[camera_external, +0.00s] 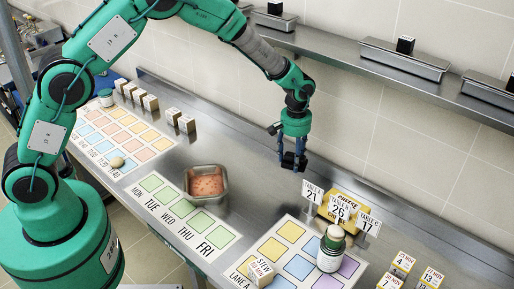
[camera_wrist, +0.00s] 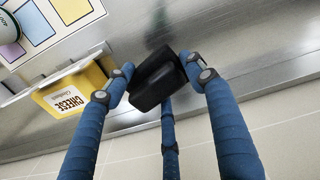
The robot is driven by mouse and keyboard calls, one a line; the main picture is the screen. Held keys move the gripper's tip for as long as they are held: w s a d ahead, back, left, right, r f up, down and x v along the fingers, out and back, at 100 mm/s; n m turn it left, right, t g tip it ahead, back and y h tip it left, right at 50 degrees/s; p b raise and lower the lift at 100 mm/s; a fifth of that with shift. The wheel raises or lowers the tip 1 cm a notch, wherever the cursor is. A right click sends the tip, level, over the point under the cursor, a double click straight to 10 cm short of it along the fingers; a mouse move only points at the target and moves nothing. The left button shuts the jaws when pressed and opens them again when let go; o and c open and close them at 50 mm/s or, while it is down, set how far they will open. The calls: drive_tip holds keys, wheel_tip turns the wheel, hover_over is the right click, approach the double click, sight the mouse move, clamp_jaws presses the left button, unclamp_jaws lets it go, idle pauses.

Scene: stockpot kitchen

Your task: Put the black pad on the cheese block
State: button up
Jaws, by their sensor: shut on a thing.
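My gripper (camera_external: 293,163) hangs fingers-down above the steel counter, to the left of and behind the cheese block in the external view. Its blue fingers are shut on the black pad (camera_wrist: 153,84), a dark rounded block that shows between the fingertips in the wrist view. The yellow cheese block (camera_wrist: 75,93) with "CHEESE" lettering lies to the left of the fingers in the wrist view. It also shows in the external view (camera_external: 349,196), partly hidden by white table-number cards.
Number cards "21" (camera_external: 311,193), "26" (camera_external: 340,208) and "17" (camera_external: 368,222) stand by the cheese block. A jar (camera_external: 330,254) stands in front. A metal tray (camera_external: 191,180) of reddish food sits left. A wall shelf (camera_external: 345,52) runs behind. Counter beneath my gripper looks clear.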

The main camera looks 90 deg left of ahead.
sight(302, 160)
drive_tip(key=shift+w+d+r, duration=0.15)
drive_tip(key=shift+w+d, duration=0.5)
drive_tip(key=shift+d, duration=0.1)
drive_tip(key=shift+w+d+r, duration=0.1)
drive_tip(key=shift+w+d, duration=0.55)
drive_tip(key=shift+d, duration=0.1)
drive_tip(key=w+d+p, duration=0.1)
drive_tip(key=w+d, duration=1.1)
drive_tip(key=shift+w+d, duration=0.35)
drive_tip(key=shift+f, duration=1.75)
drive_tip(key=shift+f, duration=0.45)
